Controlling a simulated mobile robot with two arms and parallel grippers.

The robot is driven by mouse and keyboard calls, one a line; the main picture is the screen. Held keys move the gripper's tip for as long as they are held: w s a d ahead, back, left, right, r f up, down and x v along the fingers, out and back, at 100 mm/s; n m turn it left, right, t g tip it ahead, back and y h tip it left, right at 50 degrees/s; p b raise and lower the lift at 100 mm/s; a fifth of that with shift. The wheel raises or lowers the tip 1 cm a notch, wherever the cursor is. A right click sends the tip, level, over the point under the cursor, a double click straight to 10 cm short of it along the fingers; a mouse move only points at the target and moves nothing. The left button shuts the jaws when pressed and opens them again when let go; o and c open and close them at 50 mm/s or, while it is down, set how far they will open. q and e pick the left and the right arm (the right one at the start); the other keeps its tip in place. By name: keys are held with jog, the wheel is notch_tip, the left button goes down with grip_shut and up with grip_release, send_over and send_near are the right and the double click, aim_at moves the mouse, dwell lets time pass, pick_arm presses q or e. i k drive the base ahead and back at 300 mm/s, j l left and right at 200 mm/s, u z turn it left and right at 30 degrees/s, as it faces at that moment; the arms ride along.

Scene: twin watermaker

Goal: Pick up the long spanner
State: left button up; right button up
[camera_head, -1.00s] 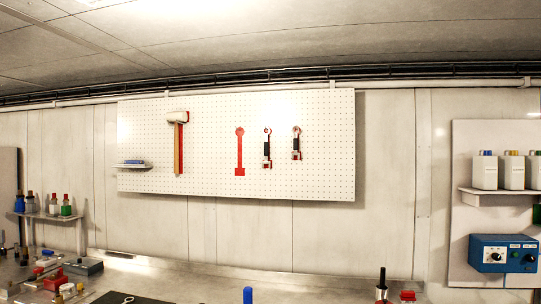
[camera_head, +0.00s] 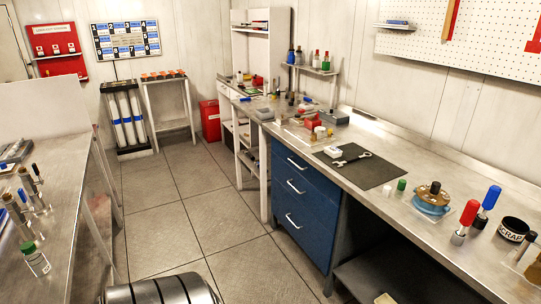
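A silver open-ended spanner (camera_head: 352,158) lies flat on a dark mat (camera_head: 366,174) on the right-hand workbench. It appears to be the long spanner. It lies near the mat's far edge, close to a small white box (camera_head: 333,152). Neither of my grippers shows in this view. Nothing is seen touching the spanner.
The steel workbench (camera_head: 415,165) holds a blue-and-brass part (camera_head: 432,198), red and blue-handled tools (camera_head: 467,218) and a black ring (camera_head: 513,229). Blue drawers (camera_head: 293,190) stand under it. Another bench (camera_head: 62,190) is on the left. The tiled floor (camera_head: 170,205) between is mostly clear.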

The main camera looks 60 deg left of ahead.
aim_at(349, 161)
jog(key=j+u, duration=0.1)
jog(key=u, duration=1.2)
jog(key=l, duration=0.1)
jog(key=i+j+z, duration=0.35)
jog(key=i+j, duration=0.6)
jog(key=j, duration=0.15)
